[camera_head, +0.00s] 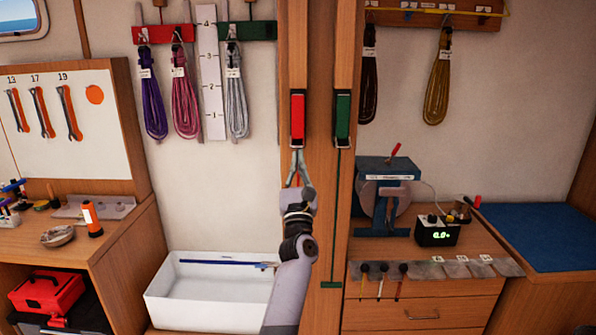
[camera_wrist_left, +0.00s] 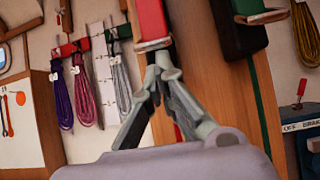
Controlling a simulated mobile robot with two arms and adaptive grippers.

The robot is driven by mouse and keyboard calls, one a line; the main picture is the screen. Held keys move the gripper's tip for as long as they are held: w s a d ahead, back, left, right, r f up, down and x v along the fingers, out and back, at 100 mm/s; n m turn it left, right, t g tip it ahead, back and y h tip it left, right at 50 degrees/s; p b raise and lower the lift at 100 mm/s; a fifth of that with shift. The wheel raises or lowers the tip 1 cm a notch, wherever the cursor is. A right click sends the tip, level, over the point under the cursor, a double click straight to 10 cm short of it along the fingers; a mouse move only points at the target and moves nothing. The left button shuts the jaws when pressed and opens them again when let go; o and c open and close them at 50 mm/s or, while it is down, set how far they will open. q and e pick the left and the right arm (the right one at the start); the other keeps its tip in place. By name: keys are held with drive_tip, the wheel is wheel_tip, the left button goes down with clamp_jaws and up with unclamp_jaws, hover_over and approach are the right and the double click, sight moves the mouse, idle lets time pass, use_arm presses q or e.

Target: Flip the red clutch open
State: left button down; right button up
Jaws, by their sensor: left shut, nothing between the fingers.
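The red clutch (camera_head: 298,119) is mounted on the wooden post, with a dark body and a pale metal lower edge. My left gripper (camera_head: 297,154) is right below it, fingers pointing up. In the left wrist view the red clutch (camera_wrist_left: 153,20) is at the top centre. The fingertips of my left gripper (camera_wrist_left: 159,60) are together at its lower edge; whether they touch it I cannot tell. The gripper is shut with nothing between its fingers. A red line shows behind the fingers. My right gripper is not in view.
A green clutch (camera_head: 343,118) sits just right of the red one, with a green line below. Coiled lines (camera_head: 185,95) hang at left. A white bin (camera_head: 215,300) stands below, and a blue machine (camera_head: 384,190) stands at right.

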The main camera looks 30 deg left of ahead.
use_arm(q)
drive_tip(key=shift+w+a+r, duration=0.3)
drive_tip(key=shift+w+r, duration=0.1)
drive_tip(key=shift+w, duration=0.05)
drive_tip(key=shift+s, duration=0.1)
